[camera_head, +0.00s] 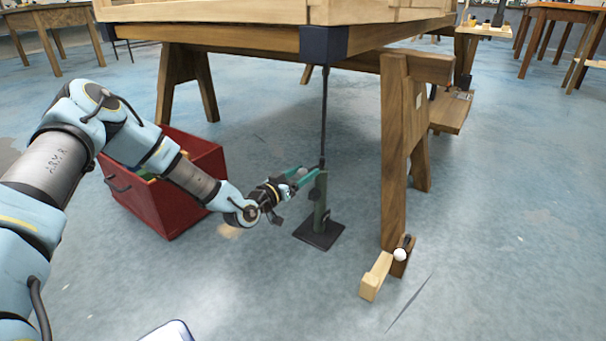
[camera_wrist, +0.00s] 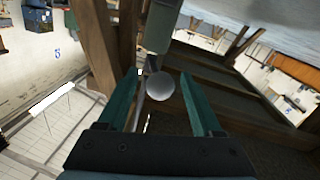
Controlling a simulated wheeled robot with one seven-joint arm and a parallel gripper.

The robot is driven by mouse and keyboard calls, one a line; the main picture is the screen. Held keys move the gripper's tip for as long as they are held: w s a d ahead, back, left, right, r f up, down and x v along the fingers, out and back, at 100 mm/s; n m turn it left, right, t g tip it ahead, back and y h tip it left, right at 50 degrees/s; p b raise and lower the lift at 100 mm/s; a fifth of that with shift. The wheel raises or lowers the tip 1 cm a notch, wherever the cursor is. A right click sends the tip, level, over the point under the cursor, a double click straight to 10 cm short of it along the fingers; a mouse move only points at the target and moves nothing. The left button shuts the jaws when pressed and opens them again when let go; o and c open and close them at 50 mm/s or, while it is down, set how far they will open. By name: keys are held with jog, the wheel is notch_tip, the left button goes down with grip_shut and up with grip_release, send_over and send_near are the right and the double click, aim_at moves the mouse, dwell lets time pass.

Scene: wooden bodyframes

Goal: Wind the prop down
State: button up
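The prop (camera_head: 320,205) stands upright on a dark square base plate (camera_head: 319,236). Its green-grey lower tube carries a thin dark rod (camera_head: 324,110) that rises to the dark corner of the wooden frame (camera_head: 323,44). My gripper (camera_head: 303,177) is beside the upper end of the tube, on its left. In the wrist view, the two teal fingers of my gripper (camera_wrist: 163,92) stand apart. A pale round knob (camera_wrist: 160,87) shows between them, with gaps on both sides. Part of the prop tube (camera_wrist: 162,25) shows just beyond it. The knob's link to the prop is partly hidden.
A red box (camera_head: 170,185) stands left, behind my arm. A wooden trestle leg (camera_head: 395,150) stands right of the prop. At its foot are a wooden block (camera_head: 376,276) and a white ball (camera_head: 400,255). The floor in front of the prop is clear.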

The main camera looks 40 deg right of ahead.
grip_shut()
dwell(0.3)
dwell(0.9)
